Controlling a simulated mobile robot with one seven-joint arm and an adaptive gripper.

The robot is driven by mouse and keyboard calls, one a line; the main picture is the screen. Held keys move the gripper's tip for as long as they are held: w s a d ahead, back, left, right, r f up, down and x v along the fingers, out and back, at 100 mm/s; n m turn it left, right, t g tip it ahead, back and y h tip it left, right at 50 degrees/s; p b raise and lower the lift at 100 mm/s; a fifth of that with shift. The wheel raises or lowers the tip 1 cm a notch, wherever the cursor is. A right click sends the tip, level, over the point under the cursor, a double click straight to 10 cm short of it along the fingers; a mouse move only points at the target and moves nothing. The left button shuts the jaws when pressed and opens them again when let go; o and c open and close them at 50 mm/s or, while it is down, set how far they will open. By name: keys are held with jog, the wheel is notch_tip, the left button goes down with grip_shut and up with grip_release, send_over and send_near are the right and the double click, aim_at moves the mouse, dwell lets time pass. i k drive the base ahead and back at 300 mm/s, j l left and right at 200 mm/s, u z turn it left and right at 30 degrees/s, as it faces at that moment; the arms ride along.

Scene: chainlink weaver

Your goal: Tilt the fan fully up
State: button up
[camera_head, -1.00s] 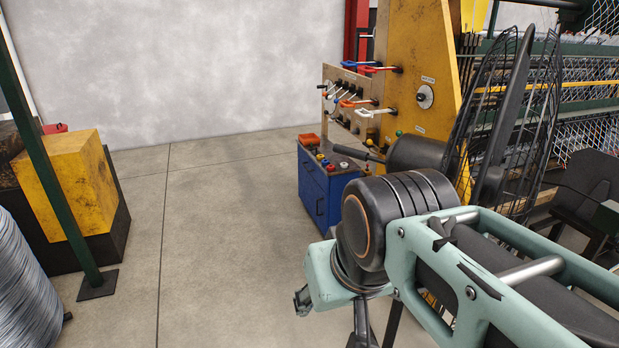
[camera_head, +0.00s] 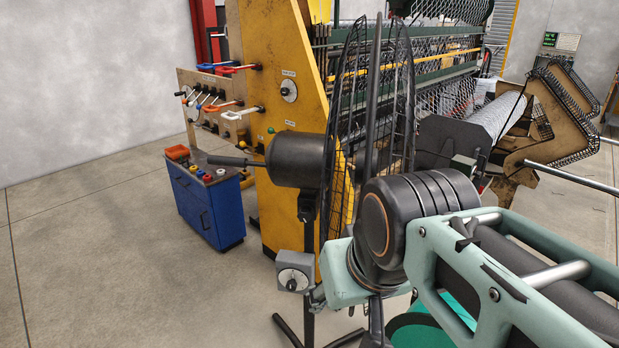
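The black fan has a motor housing (camera_head: 297,160) with a rod-like handle (camera_head: 235,162) pointing left from its back. Its wire cage (camera_head: 345,130) stands nearly upright and faces right, so the head looks about level. Below the head, a grey control box with a dial (camera_head: 294,272) sits on the fan's dark stand (camera_head: 309,237). My arm crosses the lower right. Only a small part of my gripper (camera_head: 317,297) shows at its end, just right of the control box. My wrist hides the rest, and contact with the fan cannot be told.
A blue cabinet (camera_head: 212,212) and a lever panel (camera_head: 198,90) stand behind the fan at left. The yellow weaving machine (camera_head: 275,50) rises behind it. Rolled mesh (camera_head: 490,120) lies at right. The floor (camera_head: 110,265) at lower left is clear.

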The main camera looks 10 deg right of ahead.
aim_at(306, 161)
jog(key=z, duration=0.3)
jog(key=i+j, duration=0.15)
jog(key=j, duration=0.2)
jog(key=i+j, duration=0.15)
jog(key=j, duration=0.25)
jog(key=i+j, duration=0.2)
jog(key=j, duration=0.15)
jog(key=i+j, duration=0.15)
jog(key=j, duration=0.25)
jog(key=i+j, duration=0.15)
jog(key=j, duration=0.2)
jog(key=i+j, duration=0.15)
jog(key=j, duration=0.6)
jog(key=i+j, duration=0.15)
jog(key=j, duration=0.2)
jog(key=i+l, duration=0.1)
jog(key=u, duration=0.05)
